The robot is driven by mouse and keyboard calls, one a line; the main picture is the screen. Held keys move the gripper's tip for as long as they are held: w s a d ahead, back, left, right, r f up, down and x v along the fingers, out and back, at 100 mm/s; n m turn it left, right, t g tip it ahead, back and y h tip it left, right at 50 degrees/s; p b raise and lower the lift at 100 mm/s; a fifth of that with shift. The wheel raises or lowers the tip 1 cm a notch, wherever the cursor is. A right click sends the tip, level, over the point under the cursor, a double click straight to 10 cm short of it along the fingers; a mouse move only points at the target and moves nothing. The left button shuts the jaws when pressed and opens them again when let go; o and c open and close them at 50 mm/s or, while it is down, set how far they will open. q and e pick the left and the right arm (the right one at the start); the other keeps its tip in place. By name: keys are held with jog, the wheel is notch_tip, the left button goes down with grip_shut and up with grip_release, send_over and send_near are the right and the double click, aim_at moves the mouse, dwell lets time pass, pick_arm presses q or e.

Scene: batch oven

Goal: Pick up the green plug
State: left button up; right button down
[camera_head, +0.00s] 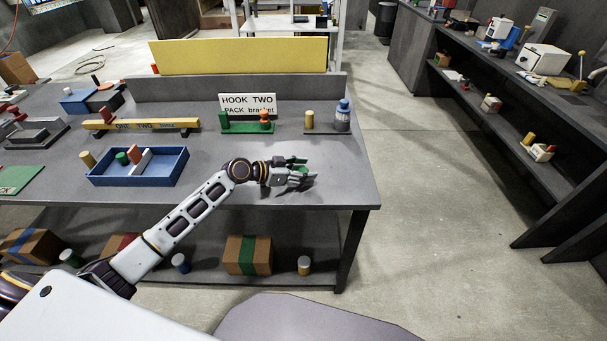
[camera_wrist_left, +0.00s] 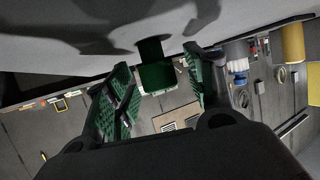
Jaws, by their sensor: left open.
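In the left wrist view, a green plug (camera_wrist_left: 156,75) stands between the two fingers of my left gripper (camera_wrist_left: 160,88), near the grey table surface. The fingers have green ribbed pads and are spread apart, with visible gaps on both sides of the plug. In the head view my left gripper (camera_head: 303,176) is low over the front right part of the table. A green patch shows at its fingers there, but I cannot tell plug from finger pad. My right gripper is not in view.
A blue tray (camera_head: 170,180) holding a green cylinder (camera_head: 122,158) and other pieces lies left of my arm. A green board (camera_head: 245,129) with pegs and a stand with a blue-topped bottle (camera_head: 343,108) are behind the gripper. The table's right edge is close.

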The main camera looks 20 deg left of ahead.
aim_at(303, 170)
pick_arm(q)
jog(key=c, duration=0.9)
jog(key=shift+r, duration=0.1)
jog(key=shift+r+b, duration=0.3)
jog(key=shift+r, duration=4.6)
